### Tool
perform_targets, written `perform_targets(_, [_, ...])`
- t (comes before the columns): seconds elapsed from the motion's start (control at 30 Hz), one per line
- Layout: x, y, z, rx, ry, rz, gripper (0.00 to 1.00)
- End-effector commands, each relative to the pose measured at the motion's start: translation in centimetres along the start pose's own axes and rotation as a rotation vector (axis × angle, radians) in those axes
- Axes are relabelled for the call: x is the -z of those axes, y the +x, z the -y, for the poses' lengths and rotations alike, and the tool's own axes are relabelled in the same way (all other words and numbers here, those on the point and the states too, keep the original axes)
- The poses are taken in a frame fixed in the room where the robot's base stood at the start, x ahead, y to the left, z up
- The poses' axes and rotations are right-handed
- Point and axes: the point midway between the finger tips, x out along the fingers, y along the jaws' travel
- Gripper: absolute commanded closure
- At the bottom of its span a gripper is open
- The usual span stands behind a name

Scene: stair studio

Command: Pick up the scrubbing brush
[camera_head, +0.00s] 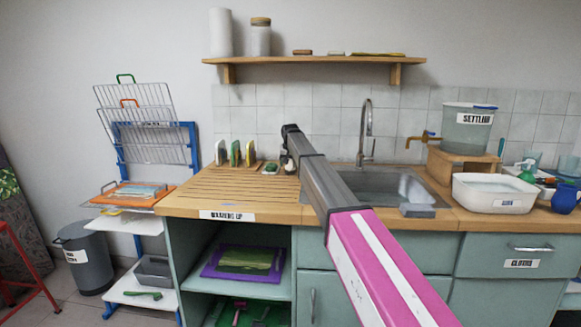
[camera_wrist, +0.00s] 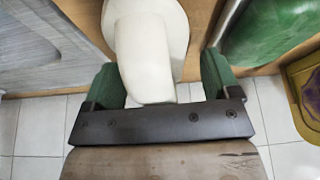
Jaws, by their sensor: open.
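My gripper (camera_wrist: 155,80) is open over the counter beside the sink, its green fingers on either side of a smooth white object (camera_wrist: 152,60). That object has a rounded broad part and a narrower block part; no bristles show, so I cannot tell for sure that it is the scrubbing brush. In the head view a small white object (camera_head: 290,168) sits on the counter just below my gripper (camera_head: 290,131), partly hidden by my arm.
The sink (camera_head: 372,185) with its tap lies to the right, and the tiled wall is close behind. Upright boards (camera_head: 235,153) and a small dark item (camera_head: 270,167) stand left of the gripper. The slatted drainboard (camera_head: 225,187) is mostly clear. A white tub (camera_head: 493,205) stands right.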

Motion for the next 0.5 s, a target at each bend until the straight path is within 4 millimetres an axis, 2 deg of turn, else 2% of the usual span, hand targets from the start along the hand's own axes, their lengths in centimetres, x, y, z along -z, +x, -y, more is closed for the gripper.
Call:
perform_targets(0.07, [-0.01,-0.02,0.0,0.0,0.0,0.0,0.18])
perform_targets(0.1, [-0.02,-0.03,0.0,0.0,0.0,0.0,0.25])
perform_targets(0.17, [-0.02,-0.03,0.0,0.0,0.0,0.0,0.44])
perform_targets(0.2, [-0.02,-0.03,0.0,0.0,0.0,0.0,0.57])
perform_targets(0.27, [-0.02,-0.03,0.0,0.0,0.0,0.0,0.74])
perform_targets(0.5, [-0.02,-0.05,0.0,0.0,0.0,0.0,0.74])
